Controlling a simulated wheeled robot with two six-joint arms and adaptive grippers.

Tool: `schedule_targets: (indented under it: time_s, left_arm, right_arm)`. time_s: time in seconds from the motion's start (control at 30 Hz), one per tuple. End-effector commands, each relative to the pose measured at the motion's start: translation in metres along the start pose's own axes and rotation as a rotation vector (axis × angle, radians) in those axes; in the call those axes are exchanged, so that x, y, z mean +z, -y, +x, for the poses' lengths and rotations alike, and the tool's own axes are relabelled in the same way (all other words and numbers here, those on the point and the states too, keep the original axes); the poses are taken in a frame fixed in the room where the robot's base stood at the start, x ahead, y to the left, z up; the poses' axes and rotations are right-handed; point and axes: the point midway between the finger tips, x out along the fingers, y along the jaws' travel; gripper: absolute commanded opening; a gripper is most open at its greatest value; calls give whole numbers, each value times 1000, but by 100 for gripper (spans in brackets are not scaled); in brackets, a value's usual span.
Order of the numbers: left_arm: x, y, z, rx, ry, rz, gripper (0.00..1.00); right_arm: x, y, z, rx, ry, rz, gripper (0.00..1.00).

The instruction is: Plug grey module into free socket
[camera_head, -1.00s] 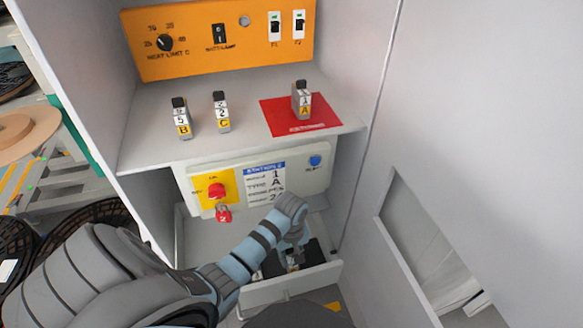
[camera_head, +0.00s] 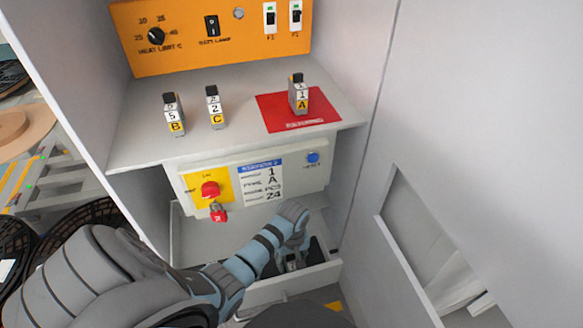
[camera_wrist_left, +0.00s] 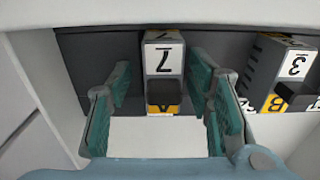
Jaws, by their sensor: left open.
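My left gripper (camera_head: 292,256) reaches down into the open drawer under the panel. In the left wrist view its open green-padded fingers (camera_wrist_left: 160,88) stand on both sides of a grey module (camera_wrist_left: 163,60) with a white label that seems to read 7, with gaps on both sides. Another grey module (camera_wrist_left: 278,70), labelled 3 and B, sits to the right of the fingers. On the shelf stand grey modules B (camera_head: 174,113) and C (camera_head: 214,107), and module A (camera_head: 299,95) on a red mat (camera_head: 273,113). I cannot make out a free socket. My right gripper is not in view.
The drawer front (camera_head: 290,282) and cabinet walls close in around the left gripper. Above it is a white panel (camera_head: 318,175) with a red knob, a red tag and a blue button. An orange switch panel (camera_head: 185,40) is at the back. A recess (camera_head: 430,240) opens at right.

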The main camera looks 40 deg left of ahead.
Motion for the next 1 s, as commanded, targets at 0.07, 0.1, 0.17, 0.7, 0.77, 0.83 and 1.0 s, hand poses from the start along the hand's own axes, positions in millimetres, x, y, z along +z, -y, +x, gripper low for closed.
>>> schedule_targets:
  time_s: [0.07,0.1,0.17,0.7,0.77,0.83,1.0]
  left_arm:
    - [0,0,-9,0,-1,0,46]
    - [0,0,-17,1,-1,0,46]
    - [-1,0,-32,2,-2,0,46]
    - [0,0,-122,0,1,0,46]
    - [0,0,-121,0,1,0,46]
    - [0,0,-121,0,1,0,46]
    - [0,0,-121,0,0,0,46]
  right_arm:
    - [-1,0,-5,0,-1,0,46]
    - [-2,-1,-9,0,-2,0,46]
    - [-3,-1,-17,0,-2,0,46]
    - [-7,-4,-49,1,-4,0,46]
    - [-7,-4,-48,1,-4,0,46]
    - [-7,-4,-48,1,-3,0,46]
    - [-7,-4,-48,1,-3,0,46]
